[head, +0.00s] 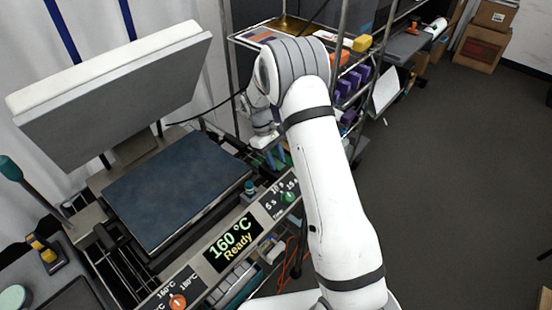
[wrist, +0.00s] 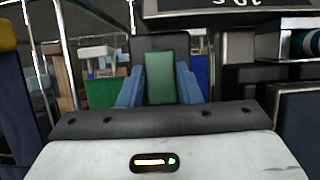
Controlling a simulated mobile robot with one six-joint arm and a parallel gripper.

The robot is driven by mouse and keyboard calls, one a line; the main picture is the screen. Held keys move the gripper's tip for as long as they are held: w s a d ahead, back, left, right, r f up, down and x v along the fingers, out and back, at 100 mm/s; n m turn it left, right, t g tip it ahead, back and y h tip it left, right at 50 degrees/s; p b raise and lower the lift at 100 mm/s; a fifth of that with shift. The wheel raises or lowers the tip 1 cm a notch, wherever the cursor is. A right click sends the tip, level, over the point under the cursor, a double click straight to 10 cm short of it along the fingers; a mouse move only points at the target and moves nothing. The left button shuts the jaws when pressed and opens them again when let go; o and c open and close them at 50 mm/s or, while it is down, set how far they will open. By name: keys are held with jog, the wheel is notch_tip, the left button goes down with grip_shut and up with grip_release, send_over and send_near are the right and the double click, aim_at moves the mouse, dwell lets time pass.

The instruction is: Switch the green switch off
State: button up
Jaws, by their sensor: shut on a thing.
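In the wrist view, the green switch (wrist: 161,88) is an upright green block in front of a dark backing. My gripper (wrist: 160,78) has its two blue fingers against the left and right sides of the green block, shut on it. In the head view, my gripper (head: 272,156) is behind and right of the heat press, low beside its front panel, and my white arm hides part of that area. Whether the switch stands at on or off cannot be told.
The heat press has its white upper plate (head: 110,90) raised above the dark lower plate (head: 178,190). Its display (head: 232,243) reads 160 °C Ready, with an orange knob (head: 178,302) and a green knob (head: 289,197) on the panel. A shelf rack stands behind my arm; open floor (head: 455,190) lies right.

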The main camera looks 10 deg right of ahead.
jog(key=shift+w+a+g+h, duration=0.2)
jog(key=shift+w+g+h, duration=0.05)
jog(key=shift+g+h, duration=0.75)
jog(key=o, duration=1)
jog(key=shift+w, duration=0.1)
jog(key=b+v, duration=0.2)
jog(key=v, duration=0.5)
jog(key=shift+w+a+r, duration=0.15)
jog(key=shift+r, duration=0.1)
